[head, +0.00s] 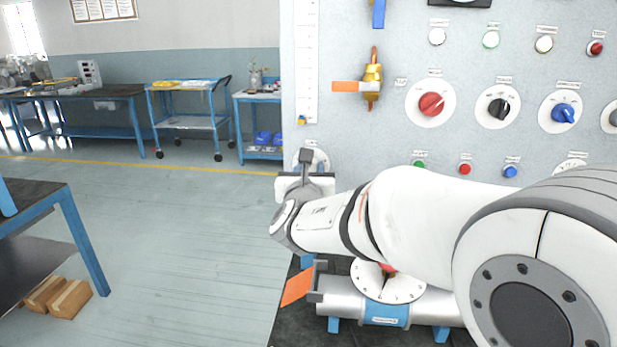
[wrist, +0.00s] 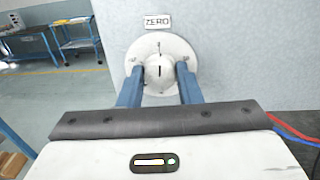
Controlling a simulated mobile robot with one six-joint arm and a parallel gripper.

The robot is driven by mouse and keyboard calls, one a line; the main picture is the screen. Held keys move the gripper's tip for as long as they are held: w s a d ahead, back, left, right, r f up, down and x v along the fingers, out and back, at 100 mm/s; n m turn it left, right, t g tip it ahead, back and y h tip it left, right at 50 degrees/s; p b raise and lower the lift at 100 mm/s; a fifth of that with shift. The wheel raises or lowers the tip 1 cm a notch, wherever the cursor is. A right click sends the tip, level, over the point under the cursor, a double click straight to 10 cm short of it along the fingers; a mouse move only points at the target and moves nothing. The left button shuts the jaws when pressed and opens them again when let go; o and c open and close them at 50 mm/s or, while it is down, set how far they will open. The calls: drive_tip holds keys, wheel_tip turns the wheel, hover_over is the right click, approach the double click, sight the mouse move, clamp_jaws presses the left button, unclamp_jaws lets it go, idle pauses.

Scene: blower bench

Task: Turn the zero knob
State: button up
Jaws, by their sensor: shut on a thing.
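The zero knob (wrist: 158,72) is a pale round knob with a dark pointer line, on a white dial plate under a label reading ZERO. In the wrist view its pointer stands about upright. My gripper (wrist: 160,78) has its two blue-grey fingers on either side of the knob, shut on it. In the head view the white dial (head: 318,160) shows at the panel's left edge, partly hidden by my gripper (head: 306,160); the knob itself is hidden there.
The panel carries a red knob (head: 432,104), a black knob (head: 498,108), a blue knob (head: 563,113) and several buttons. A brass valve with an orange handle (head: 350,87) is above my gripper. A pipe with a blue band (head: 386,314) lies below my arm. Open floor is at left.

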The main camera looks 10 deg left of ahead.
drive_tip(key=m+b, duration=0.6)
drive_tip(key=b, duration=0.3)
drive_tip(key=m+b, duration=0.7)
drive_tip(key=b, duration=0.3)
drive_tip(key=m+b, duration=0.6)
drive_tip(key=b, duration=0.3)
drive_tip(key=shift+d+f+m+t+h+b, duration=0.1)
drive_tip(key=shift+f+m+t+h+b, duration=0.2)
drive_tip(key=shift+f+h, duration=0.1)
drive_tip(key=shift+r, duration=0.15)
drive_tip(key=o, duration=1)
drive_tip(key=shift+c, duration=0.2)
drive_tip(key=s, duration=0.8)
drive_tip(key=shift+d+f, duration=0.2)
